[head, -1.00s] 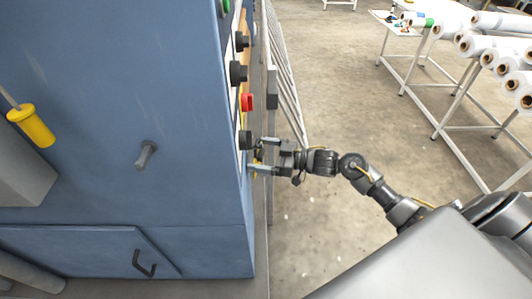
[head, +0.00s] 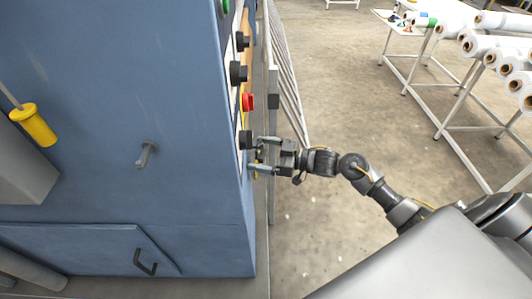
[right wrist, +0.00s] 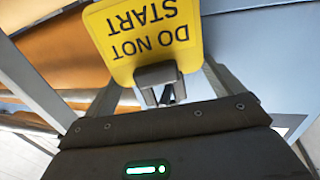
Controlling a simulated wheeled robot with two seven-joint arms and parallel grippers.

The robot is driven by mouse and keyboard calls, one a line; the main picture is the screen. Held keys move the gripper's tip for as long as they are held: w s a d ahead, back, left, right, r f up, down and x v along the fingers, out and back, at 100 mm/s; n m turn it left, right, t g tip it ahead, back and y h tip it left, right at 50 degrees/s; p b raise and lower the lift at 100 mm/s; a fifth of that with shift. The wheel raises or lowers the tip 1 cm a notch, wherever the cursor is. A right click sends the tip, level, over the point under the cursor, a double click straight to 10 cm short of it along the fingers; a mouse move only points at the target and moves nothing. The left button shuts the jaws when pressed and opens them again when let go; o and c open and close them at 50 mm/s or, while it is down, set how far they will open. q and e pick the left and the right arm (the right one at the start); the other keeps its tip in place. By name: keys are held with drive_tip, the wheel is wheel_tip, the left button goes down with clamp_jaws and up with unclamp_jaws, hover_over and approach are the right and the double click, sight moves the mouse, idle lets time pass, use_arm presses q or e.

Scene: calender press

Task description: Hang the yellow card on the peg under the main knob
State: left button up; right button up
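The yellow card (right wrist: 145,35) reads "DO NOT START", upside down in the right wrist view. A dark grey block (right wrist: 158,75) sits at the card's near edge; whether it is the peg or a tab on the card I cannot tell. My right gripper (head: 262,155) is at the machine's panel edge, just below the lowest black knob (head: 245,140). Its fingers stand apart, one each side of the block, in the right wrist view. Only a sliver of yellow shows beside them in the head view. A red knob (head: 247,102) is higher up. My left gripper is not in view.
A railing (head: 287,80) runs just behind my right gripper. Tables with white rolls (head: 485,45) stand at far right. The floor between is clear.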

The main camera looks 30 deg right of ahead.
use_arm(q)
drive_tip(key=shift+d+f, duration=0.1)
use_arm(e)
drive_tip(key=shift+s+a+f, duration=0.25)
drive_tip(key=shift+a+f, duration=0.15)
drive_tip(key=shift+f, duration=0.2)
drive_tip(key=shift+d, duration=0.1)
drive_tip(key=shift+s+d+f, duration=0.1)
drive_tip(key=shift+s+d, duration=0.1)
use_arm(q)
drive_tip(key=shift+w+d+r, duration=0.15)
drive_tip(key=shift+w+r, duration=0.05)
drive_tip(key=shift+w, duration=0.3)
use_arm(e)
drive_tip(key=r+v, duration=0.1)
drive_tip(key=v, duration=0.9)
drive_tip(key=shift+w+d, duration=0.15)
drive_tip(key=shift+d, duration=0.25)
drive_tip(key=shift+r, duration=0.15)
